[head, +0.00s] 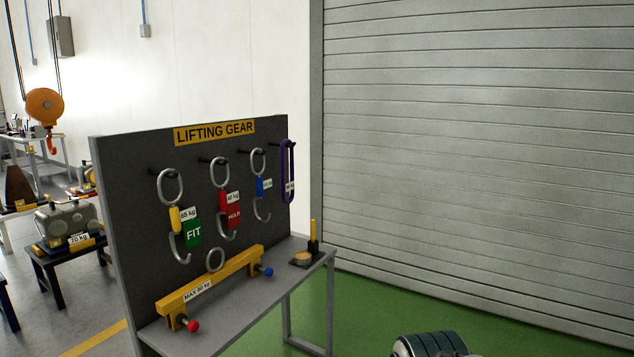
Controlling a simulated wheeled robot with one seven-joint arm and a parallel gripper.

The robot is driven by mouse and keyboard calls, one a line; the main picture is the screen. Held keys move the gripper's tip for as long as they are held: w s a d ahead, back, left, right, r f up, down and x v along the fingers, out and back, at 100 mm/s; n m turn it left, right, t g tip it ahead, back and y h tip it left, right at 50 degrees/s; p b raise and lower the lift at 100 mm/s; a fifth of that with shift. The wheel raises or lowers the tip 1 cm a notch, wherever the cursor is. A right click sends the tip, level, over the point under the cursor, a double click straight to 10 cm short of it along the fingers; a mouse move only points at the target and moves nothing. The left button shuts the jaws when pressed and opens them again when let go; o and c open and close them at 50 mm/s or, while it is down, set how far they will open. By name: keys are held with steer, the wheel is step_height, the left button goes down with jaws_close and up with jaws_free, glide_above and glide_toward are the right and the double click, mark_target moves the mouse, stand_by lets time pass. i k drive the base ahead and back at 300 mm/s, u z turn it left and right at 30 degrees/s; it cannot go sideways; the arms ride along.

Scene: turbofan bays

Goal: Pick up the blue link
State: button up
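The blue link (260,187) hangs from a peg on the dark board, third from the left. It has a grey ring on top, a blue middle with a small white label too small to read, and a grey open hook below. Nothing covers it. My gripper is not in view.
The LIFTING GEAR board (113,181) also holds a yellow link (174,219) with a green FIT tag, a red link (223,195) with a red tag, and a purple sling (282,172) close right of the blue link. A yellow beam (222,279) lies on the shelf below.

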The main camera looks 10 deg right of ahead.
mark_target(260, 185)
steer(key=z, duration=0.35)
steer(key=i, duration=1.75)
steer(key=u, duration=0.5)
steer(key=i, duration=0.95)
steer(key=u, duration=0.45)
